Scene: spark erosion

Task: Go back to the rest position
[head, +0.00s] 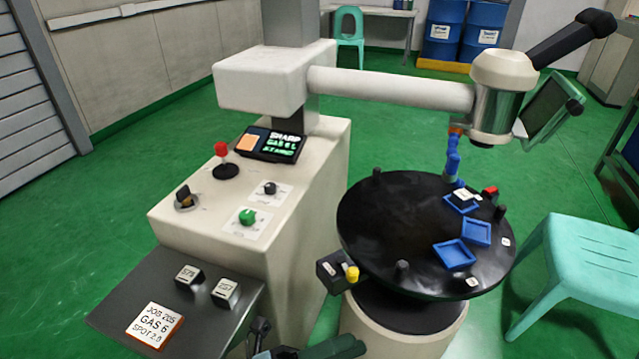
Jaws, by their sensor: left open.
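My left gripper (278,346) shows only in part at the bottom edge of the head view, dark and open. It is in front of the cream machine cabinet (300,250), below and left of the round black table (385,225). I see nothing between its jaws, though much of it is cut off by the frame. My right gripper is out of view.
The round table bears blue trays (455,254) and black pegs. A cream arm (390,89) with a blue nozzle overhangs it. A grey shelf (112,318) with a job card and two labelled blocks juts out left. A turquoise stool (580,258) stands right. Green floor lies open behind.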

